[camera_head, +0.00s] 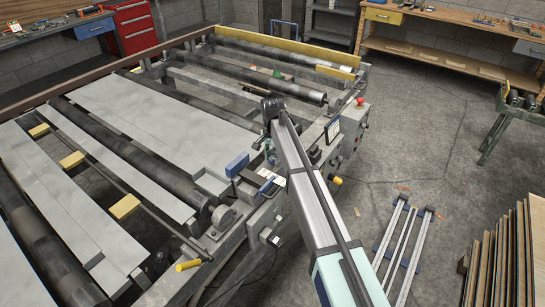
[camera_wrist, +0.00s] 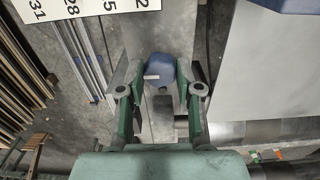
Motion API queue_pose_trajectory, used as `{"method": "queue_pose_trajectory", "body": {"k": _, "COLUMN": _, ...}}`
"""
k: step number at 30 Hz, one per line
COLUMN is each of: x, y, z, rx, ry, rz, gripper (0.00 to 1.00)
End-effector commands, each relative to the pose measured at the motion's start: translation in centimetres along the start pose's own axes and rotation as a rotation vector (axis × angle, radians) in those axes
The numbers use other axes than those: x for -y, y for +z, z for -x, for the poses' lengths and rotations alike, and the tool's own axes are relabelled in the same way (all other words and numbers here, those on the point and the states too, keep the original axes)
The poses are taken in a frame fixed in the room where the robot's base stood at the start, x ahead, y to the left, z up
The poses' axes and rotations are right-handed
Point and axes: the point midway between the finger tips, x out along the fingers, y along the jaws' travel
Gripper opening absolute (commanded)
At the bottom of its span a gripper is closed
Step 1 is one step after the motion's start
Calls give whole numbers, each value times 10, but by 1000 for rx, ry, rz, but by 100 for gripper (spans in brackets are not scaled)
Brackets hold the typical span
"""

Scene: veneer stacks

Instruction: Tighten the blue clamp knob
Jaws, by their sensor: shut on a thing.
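The blue clamp knob (camera_wrist: 160,66) shows in the wrist view between the two fingers of my gripper (camera_wrist: 158,80). It is rounded, with a pale mark on its front. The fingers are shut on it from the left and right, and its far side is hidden. In the head view my gripper (camera_head: 269,150) hangs below the bent end of my arm, at the right side of the roller machine. The knob cannot be told apart clearly there.
A white number card (camera_wrist: 90,8) lies close by in the wrist view. A blue block (camera_head: 237,165) stands on the machine frame (camera_head: 246,215) beside my gripper. A control box with a red button (camera_head: 360,102) is to the right.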

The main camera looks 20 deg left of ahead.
Motion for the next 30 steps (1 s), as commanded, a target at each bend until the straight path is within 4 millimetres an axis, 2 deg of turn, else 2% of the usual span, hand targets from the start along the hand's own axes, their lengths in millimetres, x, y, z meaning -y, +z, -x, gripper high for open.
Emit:
{"method": "queue_pose_trajectory", "body": {"k": 9, "x": -1, "y": 1, "z": -1, "rx": 3, "ry": 3, "rz": -3, "gripper": 0}}
{"method": "queue_pose_trajectory", "body": {"k": 10, "x": -1, "y": 1, "z": -1, "rx": 3, "ry": 3, "rz": -3, "gripper": 41}}
{"method": "queue_pose_trajectory", "body": {"k": 12, "x": -1, "y": 1, "z": -1, "rx": 2, "ry": 2, "rz": -3, "gripper": 60}}
{"method": "queue_pose_trajectory", "body": {"k": 23, "x": 0, "y": 0, "z": 2, "rx": 0, "ry": 0, "rz": -1, "gripper": 60}}
{"method": "queue_pose_trajectory", "body": {"k": 26, "x": 0, "y": 0, "z": 10, "rx": 0, "ry": 0, "rz": -1, "gripper": 60}}
{"method": "queue_pose_trajectory", "body": {"k": 30, "x": 0, "y": 0, "z": 32, "rx": -1, "ry": -1, "rz": -1, "gripper": 60}}
